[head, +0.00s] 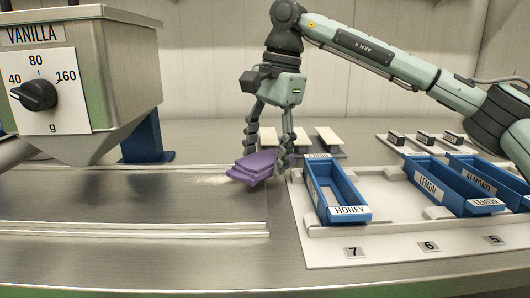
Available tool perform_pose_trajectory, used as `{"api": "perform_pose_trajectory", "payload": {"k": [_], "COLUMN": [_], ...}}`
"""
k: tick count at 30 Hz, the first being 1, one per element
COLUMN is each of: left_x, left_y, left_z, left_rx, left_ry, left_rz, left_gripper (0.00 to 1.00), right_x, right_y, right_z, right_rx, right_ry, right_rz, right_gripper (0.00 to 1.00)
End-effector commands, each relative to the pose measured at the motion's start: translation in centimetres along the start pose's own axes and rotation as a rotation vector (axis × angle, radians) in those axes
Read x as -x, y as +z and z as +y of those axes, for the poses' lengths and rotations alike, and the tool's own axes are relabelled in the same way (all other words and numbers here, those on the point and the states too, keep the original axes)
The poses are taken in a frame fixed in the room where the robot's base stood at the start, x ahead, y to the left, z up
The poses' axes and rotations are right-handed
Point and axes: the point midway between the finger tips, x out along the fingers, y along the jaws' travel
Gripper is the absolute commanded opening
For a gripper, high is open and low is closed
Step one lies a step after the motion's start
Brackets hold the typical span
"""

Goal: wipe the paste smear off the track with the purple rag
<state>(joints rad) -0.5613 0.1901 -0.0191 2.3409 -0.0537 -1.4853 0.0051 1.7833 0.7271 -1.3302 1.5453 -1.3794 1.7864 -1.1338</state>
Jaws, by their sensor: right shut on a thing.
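The purple rag (257,167) is folded in layers. My right gripper (268,160) points down and is shut on the rag, just above or touching the right part of the metal track (140,203). A pale paste smear (214,180) shows on the track just left of the rag. The rag may hide part of the smear. I cannot tell whether the rag touches the track surface. My left gripper is not in view.
A vanilla hopper (90,80) with a dial stands over the track at left. Blue bins labelled honey (338,190), lemon (437,180) and almond (485,172) sit on a white tray (335,250) right of the rag. The track's front is clear.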

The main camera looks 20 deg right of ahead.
Motion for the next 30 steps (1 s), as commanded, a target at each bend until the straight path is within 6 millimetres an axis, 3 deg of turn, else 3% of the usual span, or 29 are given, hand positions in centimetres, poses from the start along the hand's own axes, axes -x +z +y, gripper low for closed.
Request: {"api": "perform_pose_trajectory", "payload": {"k": [17,30], "left_x": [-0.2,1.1], "left_y": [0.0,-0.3], "left_z": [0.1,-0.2], "left_rx": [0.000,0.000], "left_ry": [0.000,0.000], "left_rz": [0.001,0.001], "left_gripper": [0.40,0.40], "right_x": [-0.7,-1.1], "right_y": [0.1,2.7], "right_z": [-0.1,-2.3], "right_rx": [0.000,0.001], "right_ry": [0.000,0.001], "right_rz": [0.000,0.000], "right_gripper": [0.36,0.36]}}
